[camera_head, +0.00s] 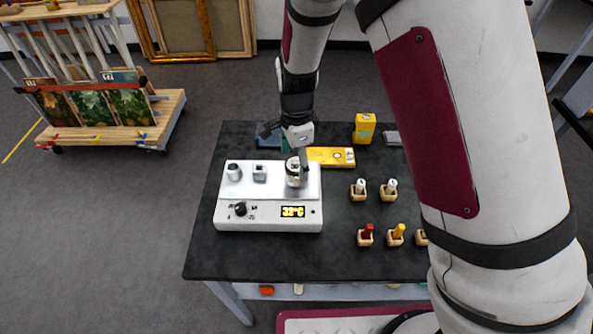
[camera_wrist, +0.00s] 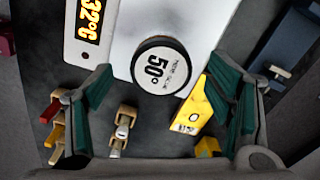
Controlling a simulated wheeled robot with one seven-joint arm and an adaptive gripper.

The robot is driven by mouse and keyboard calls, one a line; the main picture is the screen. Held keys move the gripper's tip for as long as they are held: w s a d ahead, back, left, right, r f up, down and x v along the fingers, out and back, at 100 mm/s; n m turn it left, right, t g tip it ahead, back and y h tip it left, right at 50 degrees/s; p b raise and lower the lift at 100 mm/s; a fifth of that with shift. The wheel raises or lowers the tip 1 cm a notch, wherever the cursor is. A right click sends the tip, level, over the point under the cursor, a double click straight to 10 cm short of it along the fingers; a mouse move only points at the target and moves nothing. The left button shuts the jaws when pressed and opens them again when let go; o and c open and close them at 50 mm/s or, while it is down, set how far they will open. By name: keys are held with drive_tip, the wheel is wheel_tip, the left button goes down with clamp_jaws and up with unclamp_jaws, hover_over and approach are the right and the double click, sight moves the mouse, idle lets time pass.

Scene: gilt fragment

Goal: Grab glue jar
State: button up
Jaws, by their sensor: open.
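The glue jar (camera_head: 293,172) stands on the right end of the white warming device (camera_head: 268,212), and my arm partly covers it in the head view. In the wrist view the jar's round lid (camera_wrist: 160,66) faces the camera, dark-rimmed and white with "50°" on it. My gripper (camera_head: 285,133) is above the device, close to the jar. In the wrist view my gripper (camera_wrist: 165,95) is open, with one green-padded finger to the left and one to the right, and the lid lies beyond and between them. Nothing is held.
The device display reads about 32°C. A yellow flat box (camera_head: 330,157) lies behind the device, with a yellow upright box (camera_head: 364,128) further back. Several small wooden holders with bottles and sticks (camera_head: 366,236) stand to the right. The dark table (camera_head: 270,262) is clear in front.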

sight(296, 164)
wheel_tip(296, 164, down, 4)
drive_tip(key=shift+f+p, duration=0.1)
drive_tip(key=shift+p, duration=0.2)
drive_tip(key=c, duration=1.5)
